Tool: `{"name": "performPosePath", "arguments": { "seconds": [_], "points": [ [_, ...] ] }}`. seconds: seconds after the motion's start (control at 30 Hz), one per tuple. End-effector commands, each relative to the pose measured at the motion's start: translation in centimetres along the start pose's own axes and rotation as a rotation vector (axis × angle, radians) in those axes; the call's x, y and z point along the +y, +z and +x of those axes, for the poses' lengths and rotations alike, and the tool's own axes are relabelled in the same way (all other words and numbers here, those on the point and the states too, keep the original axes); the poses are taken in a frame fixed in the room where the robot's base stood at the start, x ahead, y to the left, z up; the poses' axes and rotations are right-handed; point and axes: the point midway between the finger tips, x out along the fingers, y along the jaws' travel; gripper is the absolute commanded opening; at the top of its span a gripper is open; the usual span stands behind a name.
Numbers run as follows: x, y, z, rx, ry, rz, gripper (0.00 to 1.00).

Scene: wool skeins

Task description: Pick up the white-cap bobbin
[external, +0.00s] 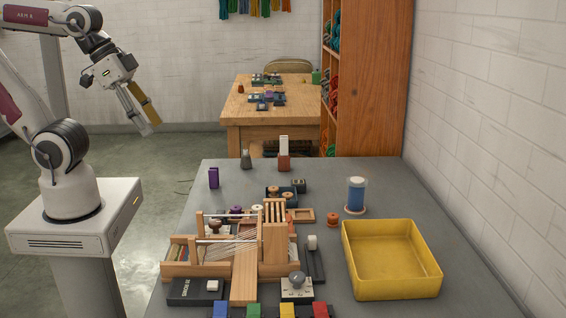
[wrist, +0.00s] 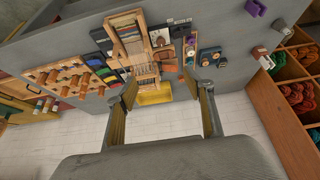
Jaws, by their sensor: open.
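My gripper (external: 148,123) is open and empty, high above the floor at the left, well away from the table things. In the wrist view my two fingers (wrist: 167,92) stand wide apart with nothing between them.
A yellow tray (external: 392,286) stands empty at the right. A wooden loom (external: 232,262) fills the table's middle left. A small orange-brown spool (external: 333,219) is near the bobbin. A red block with a tall white top (external: 284,155) stands at the back edge. The table's right rear is clear.

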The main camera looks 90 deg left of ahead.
Motion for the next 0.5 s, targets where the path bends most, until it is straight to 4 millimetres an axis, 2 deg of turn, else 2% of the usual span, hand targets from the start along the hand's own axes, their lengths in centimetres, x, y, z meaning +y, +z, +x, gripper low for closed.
{"name": "performPosePath", "arguments": {
  "seconds": [0.17,0.5],
  "points": [
    [0.1,-2.6,1.1,0.024,0.005,-0.008,0.52],
    [0.0,-9.5,4.5,0.103,0.015,-0.034,0.52]
  ]
}}
